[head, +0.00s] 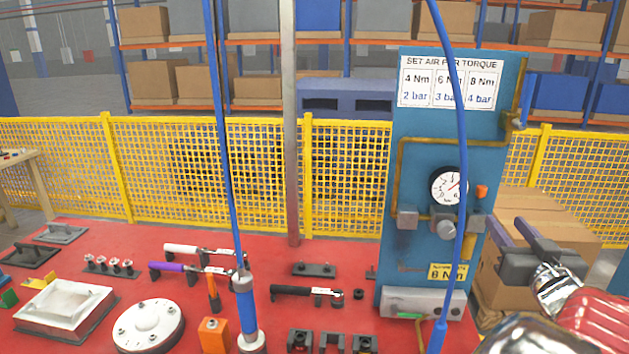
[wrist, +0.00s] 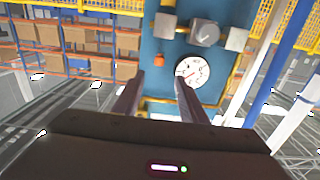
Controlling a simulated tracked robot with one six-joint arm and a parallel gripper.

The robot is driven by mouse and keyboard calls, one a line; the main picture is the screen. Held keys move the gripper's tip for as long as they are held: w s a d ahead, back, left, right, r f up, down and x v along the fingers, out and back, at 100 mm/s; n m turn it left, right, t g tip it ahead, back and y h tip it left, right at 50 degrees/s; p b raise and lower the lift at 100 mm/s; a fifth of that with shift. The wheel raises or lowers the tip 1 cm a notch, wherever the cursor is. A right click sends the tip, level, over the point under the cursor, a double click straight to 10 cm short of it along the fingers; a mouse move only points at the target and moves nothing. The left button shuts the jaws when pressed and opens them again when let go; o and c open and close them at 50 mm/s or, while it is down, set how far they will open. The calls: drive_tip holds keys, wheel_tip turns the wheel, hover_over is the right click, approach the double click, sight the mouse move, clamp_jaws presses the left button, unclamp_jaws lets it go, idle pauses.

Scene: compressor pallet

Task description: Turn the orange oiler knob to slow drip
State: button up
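A small orange knob (head: 482,191) sits on the blue panel (head: 425,130), just right of the round gauge (head: 449,187). In the wrist view, the picture is upside down and the orange knob (wrist: 159,60) shows left of the gauge (wrist: 193,71). My gripper (head: 508,228) is to the right of the panel and lower than the knob in the head view. Its two dark fingers stand apart with nothing between them. In the wrist view the knob appears between and beyond the fingertips of my gripper (wrist: 159,80), apart from them.
A grey regulator knob (head: 446,229) and brass pipes are on the panel below the gauge. A blue hose (head: 459,140) hangs in front of the panel. Cardboard boxes (head: 545,215) stand behind my gripper. The red table (head: 180,285) holds several tools and an orange block (head: 214,337).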

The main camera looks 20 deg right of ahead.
sight(483, 194)
drive_tip(key=x, duration=1.3)
drive_tip(key=shift+w+d, duration=0.1)
drive_tip(key=shift+w, duration=0.1)
